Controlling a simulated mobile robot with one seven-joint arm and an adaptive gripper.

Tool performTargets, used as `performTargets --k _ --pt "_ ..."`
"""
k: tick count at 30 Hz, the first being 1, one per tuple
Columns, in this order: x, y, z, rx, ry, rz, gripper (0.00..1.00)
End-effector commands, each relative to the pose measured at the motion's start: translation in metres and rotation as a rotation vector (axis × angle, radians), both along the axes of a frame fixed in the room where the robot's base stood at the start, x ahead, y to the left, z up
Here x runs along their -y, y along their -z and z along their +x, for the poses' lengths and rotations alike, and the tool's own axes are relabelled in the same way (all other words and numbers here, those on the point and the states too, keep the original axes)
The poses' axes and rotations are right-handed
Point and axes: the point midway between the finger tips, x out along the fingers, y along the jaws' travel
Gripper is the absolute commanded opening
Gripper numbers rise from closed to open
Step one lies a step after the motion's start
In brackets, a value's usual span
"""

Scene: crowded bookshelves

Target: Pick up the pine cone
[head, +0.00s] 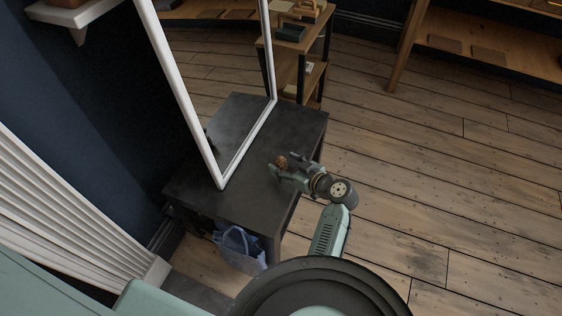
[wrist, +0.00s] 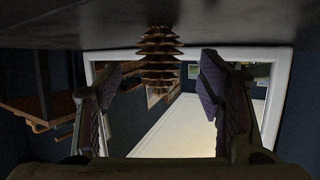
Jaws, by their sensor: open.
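The pine cone (head: 282,161) is small and brown and sits on the black table (head: 245,207), in front of the white-framed mirror. My gripper (head: 283,170) is low over the table, right at the cone in the head view. In the wrist view the picture is upside down, and the cone (wrist: 160,58) hangs from the tabletop (wrist: 60,22) at the top middle. The two open fingers (wrist: 158,95) stand to the left and right of the cone's line, apart from it. The cone looks a little beyond the fingertips, though the exact depth is hard to tell.
The white-framed mirror (head: 182,92) stands on the table just behind the cone. A blue bag (head: 238,246) sits below the tabletop. A small wooden shelf (head: 292,62) stands beyond the table. The wooden floor (head: 420,165) to the right is clear.

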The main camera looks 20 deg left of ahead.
Motion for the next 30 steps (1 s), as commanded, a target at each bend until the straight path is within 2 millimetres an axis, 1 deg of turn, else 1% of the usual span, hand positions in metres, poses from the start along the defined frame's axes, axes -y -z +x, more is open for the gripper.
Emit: performTargets --k 1,4,7,13,30 --pt "-0.007 0.001 0.004 -0.001 -0.003 0.0 0.62" --pt "-0.016 0.006 0.008 -0.001 -0.001 0.001 0.62" --pt "-0.019 0.008 0.01 0.0 0.0 0.0 0.62" --pt "-0.019 0.009 0.01 0.0 0.001 0.0 0.62" --pt "-0.019 0.008 0.01 0.0 0.0 0.0 0.24"
